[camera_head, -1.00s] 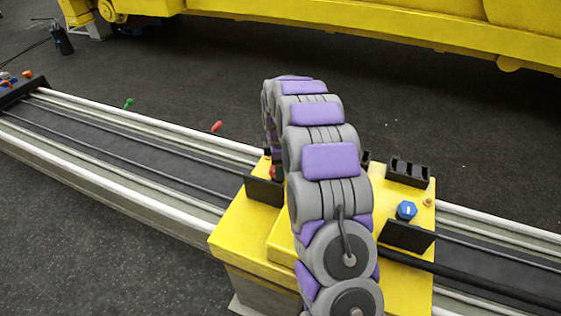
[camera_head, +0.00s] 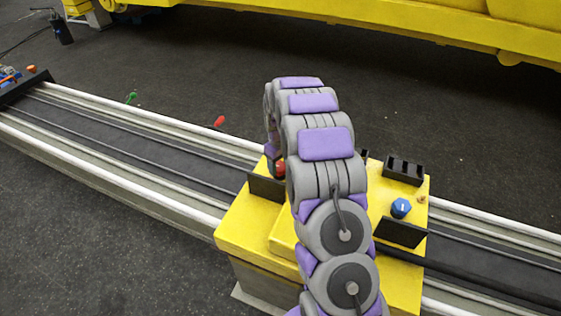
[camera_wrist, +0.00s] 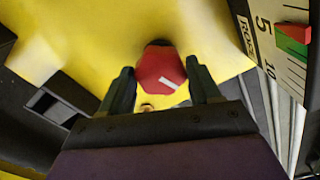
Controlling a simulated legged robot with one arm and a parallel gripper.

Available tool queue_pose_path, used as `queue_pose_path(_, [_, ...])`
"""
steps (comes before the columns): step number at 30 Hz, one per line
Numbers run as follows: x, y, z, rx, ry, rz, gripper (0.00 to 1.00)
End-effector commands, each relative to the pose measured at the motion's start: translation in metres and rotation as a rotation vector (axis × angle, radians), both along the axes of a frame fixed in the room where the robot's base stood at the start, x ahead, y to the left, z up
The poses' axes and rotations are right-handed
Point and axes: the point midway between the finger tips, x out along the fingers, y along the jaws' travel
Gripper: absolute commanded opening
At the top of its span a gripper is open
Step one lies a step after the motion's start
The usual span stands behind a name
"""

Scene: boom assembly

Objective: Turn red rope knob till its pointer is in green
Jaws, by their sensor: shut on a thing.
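The red rope knob (camera_wrist: 160,72) is in the upper middle of the wrist view, with a white line on its face. My gripper (camera_wrist: 159,78) is shut on it, one dark finger on each side. In the head view the red knob (camera_head: 280,168) shows only partly beside my arm, and my fingers are hidden. The rope scale (camera_wrist: 262,38) at the upper right of the wrist view reads 5 and 10. Its red pointer (camera_wrist: 295,32) lies at the upper edge of the green band (camera_wrist: 289,45); I cannot tell whether its tip is inside green.
The yellow block (camera_head: 245,228) sits across a long rail (camera_head: 120,157). A blue knob (camera_head: 401,208), black plates (camera_head: 400,233) and a black slotted holder (camera_head: 404,170) stand on its right side. Red (camera_head: 219,121) and green (camera_head: 132,97) handles show beyond the rail.

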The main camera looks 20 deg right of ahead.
Motion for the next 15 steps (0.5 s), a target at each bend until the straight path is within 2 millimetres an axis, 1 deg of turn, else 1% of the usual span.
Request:
queue_pose_path(1, [0.0032, 0.0008, 0.0031, 0.001, -0.010, -0.027, 0.32])
queue_pose_path(6, [0.0033, -0.0002, 0.0026, 0.001, -0.010, -0.110, 0.32])
queue_pose_path(15, [0.0035, -0.0019, 0.0019, 0.002, -0.011, -0.175, 0.32])
